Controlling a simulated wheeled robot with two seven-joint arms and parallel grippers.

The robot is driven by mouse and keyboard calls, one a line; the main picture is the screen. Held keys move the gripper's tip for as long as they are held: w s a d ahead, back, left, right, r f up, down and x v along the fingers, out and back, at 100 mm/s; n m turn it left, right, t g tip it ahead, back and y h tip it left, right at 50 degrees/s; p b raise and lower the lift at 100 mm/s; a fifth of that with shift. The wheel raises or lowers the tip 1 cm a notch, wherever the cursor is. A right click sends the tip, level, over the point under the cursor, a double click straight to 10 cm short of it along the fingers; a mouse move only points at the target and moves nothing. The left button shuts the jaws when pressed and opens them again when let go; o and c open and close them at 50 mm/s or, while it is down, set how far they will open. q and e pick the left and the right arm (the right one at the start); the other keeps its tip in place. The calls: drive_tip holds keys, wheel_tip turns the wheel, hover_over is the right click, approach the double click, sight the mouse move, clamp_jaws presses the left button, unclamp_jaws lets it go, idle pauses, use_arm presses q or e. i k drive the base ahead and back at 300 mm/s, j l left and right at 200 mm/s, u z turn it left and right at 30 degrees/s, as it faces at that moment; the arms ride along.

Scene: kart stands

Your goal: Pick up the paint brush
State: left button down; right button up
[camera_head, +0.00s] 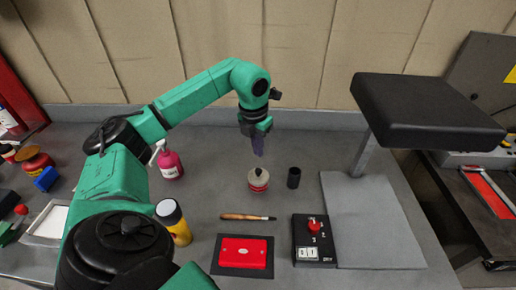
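The paint brush (246,217) lies on the grey table. It has a brown wooden handle pointing left and a dark thin end pointing right. My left gripper (258,147) hangs pointing down, farther back than the brush and apart from it, behind a small red and cream round container (258,180). Its dark fingers overlap in this view, so I cannot tell whether they are open or shut. I see nothing held between them. My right gripper is not in view.
A red box (242,252) on a dark mat lies in front of the brush. A black switch box (313,240) stands right of it, a yellow bottle (176,226) left. A black cup (294,178), a pink spray bottle (169,162) and a black-topped stand (425,110) are also near.

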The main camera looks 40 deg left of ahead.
sight(244, 217)
drive_tip(key=k+l, duration=1.2)
drive_tip(key=l, duration=0.15)
